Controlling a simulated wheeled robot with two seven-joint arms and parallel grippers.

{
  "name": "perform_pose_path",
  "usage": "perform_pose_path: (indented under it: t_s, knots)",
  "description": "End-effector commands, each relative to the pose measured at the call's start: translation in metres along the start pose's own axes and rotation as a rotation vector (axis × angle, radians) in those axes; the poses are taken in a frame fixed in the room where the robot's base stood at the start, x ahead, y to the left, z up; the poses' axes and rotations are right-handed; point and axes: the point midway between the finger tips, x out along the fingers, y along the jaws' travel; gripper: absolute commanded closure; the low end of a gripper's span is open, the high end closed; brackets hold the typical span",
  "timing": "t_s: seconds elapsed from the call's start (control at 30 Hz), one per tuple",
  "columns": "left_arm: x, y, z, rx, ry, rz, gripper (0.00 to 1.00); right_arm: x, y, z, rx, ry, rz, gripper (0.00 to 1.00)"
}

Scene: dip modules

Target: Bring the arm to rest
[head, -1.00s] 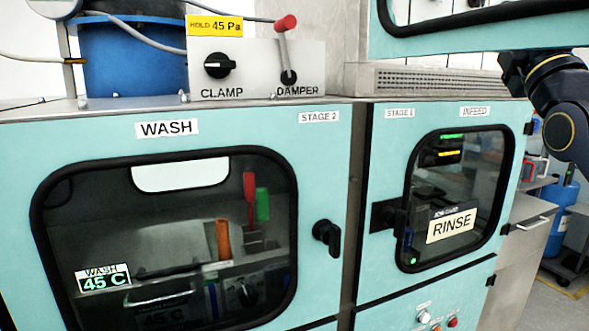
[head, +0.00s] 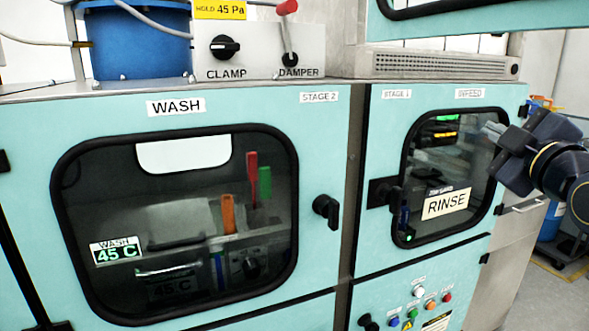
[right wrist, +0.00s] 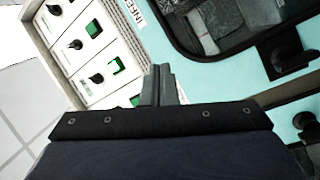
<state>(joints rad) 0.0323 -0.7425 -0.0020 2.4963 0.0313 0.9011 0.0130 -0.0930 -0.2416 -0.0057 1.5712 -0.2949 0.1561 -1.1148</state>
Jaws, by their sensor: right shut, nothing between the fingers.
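My right gripper (head: 494,131) comes in from the right edge of the head view, in front of the right side of the rinse door window. In the right wrist view its fingers (right wrist: 161,86) are together with nothing between them. Beyond them lie a teal panel and part of a dark-framed window. My left gripper does not show in the head view.
The teal cabinet has a wash door (head: 175,215) with a dark handle (head: 327,208) and a smaller rinse window (head: 450,165). A clamp knob (head: 225,47) and red-tipped damper lever (head: 289,30) stand on top. Coloured buttons (head: 430,305) sit below the rinse door. Floor shows at right.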

Motion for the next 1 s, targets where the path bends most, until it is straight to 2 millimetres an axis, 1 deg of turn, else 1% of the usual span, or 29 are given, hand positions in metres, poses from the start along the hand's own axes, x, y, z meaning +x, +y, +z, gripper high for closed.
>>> perform_pose_path:
  t_s: [0.03,0.07,0.1,0.17,0.2,0.27,0.3,0.37,0.4,0.47,0.5,0.6,0.7,0.8,1.0]
  knots:
    - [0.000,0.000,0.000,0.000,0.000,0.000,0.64,-0.013,-0.025,0.011,0.087,-0.035,-0.069,1.00]
    - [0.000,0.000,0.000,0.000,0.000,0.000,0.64,-0.021,-0.042,0.017,0.150,-0.060,-0.115,1.00]
    - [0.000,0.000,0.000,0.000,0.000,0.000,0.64,-0.033,-0.066,0.026,0.237,-0.099,-0.179,1.00]
    - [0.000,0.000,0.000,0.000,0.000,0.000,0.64,-0.055,-0.104,0.039,0.375,-0.170,-0.273,1.00]
    - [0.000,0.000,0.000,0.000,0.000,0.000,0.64,-0.071,-0.130,0.047,0.467,-0.222,-0.332,1.00]
    - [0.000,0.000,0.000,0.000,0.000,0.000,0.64,-0.096,-0.168,0.057,0.597,-0.307,-0.416,1.00]
    - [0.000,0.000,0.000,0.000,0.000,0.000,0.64,-0.114,-0.192,0.062,0.683,-0.368,-0.466,1.00]
    - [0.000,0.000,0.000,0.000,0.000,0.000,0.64,-0.142,-0.228,0.070,0.806,-0.466,-0.536,1.00]
    - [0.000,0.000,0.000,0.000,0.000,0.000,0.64,-0.161,-0.251,0.074,0.882,-0.533,-0.578,1.00]
    - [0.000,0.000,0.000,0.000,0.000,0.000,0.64,-0.190,-0.282,0.078,0.988,-0.636,-0.633,1.00]
    - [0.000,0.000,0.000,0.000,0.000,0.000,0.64,-0.207,-0.301,0.080,1.052,-0.702,-0.662,1.00]
    - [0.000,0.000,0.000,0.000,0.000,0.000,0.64,-0.246,-0.339,0.082,1.178,-0.849,-0.720,1.00]
    - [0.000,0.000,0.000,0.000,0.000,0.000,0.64,-0.273,-0.363,0.083,1.258,-0.956,-0.751,1.00]
    - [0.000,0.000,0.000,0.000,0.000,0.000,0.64,-0.286,-0.374,0.083,1.298,-1.012,-0.764,1.00]
    - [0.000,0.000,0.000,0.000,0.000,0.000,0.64,-0.289,-0.378,0.083,1.308,-1.028,-0.768,1.00]
